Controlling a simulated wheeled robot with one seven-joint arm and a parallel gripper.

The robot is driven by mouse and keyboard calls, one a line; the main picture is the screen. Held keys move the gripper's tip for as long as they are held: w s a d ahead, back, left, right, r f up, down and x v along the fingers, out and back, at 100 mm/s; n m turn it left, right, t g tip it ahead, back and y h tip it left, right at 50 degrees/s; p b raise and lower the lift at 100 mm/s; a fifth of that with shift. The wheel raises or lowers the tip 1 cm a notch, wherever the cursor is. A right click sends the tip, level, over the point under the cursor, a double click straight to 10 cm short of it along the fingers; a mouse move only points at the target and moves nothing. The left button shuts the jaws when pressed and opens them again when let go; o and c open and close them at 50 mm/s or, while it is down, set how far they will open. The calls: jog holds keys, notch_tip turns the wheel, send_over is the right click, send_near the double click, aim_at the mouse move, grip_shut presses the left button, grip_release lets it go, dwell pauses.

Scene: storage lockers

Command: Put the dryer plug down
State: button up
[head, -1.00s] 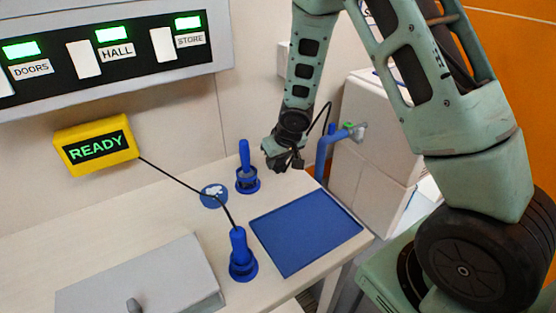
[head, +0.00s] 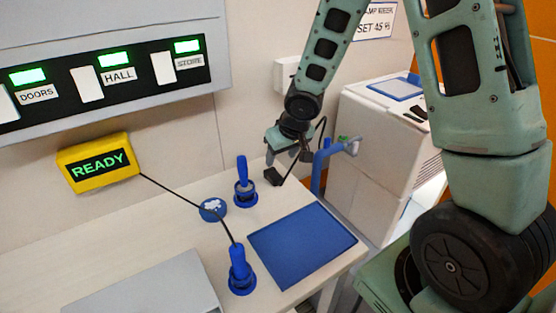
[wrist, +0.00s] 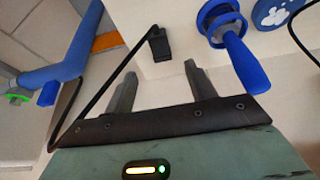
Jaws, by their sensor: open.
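The black dryer plug (head: 273,176) is at the back right of the pale table, right of the upright blue-handled piece; it also shows in the wrist view (wrist: 159,45). It appears to rest on the tabletop. A black cord runs from it up past my gripper. My gripper (head: 286,157) is just above the plug and apart from it. In the wrist view my gripper (wrist: 161,80) has its two fingers spread with nothing between them, and the plug lies beyond the fingertips.
A blue-handled piece (head: 242,168) stands in a blue ring close left of the plug. Another blue plug (head: 238,262) is corded to the yellow READY box (head: 98,163). A blue mat (head: 303,243) lies clear in front. Blue pipe (head: 318,170) stands beyond the table's right edge.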

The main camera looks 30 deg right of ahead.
jog(key=s+a+r+n+g, duration=0.1)
jog(key=s+a+r+n, duration=0.2)
jog(key=s+a+r, duration=0.6)
jog(key=s+a+r+n+g, duration=0.1)
jog(key=s+a+n, duration=0.1)
jog(key=s+a, duration=0.3)
jog(key=s+a+r+n+g, duration=0.1)
jog(key=s+a, duration=0.5)
jog(key=s, duration=0.7)
jog(key=shift+a+n+g+y+p, duration=0.15)
jog(key=shift+n+g+y+p, duration=0.15)
jog(key=shift+n+g, duration=0.55)
jog(key=shift+w, duration=0.1)
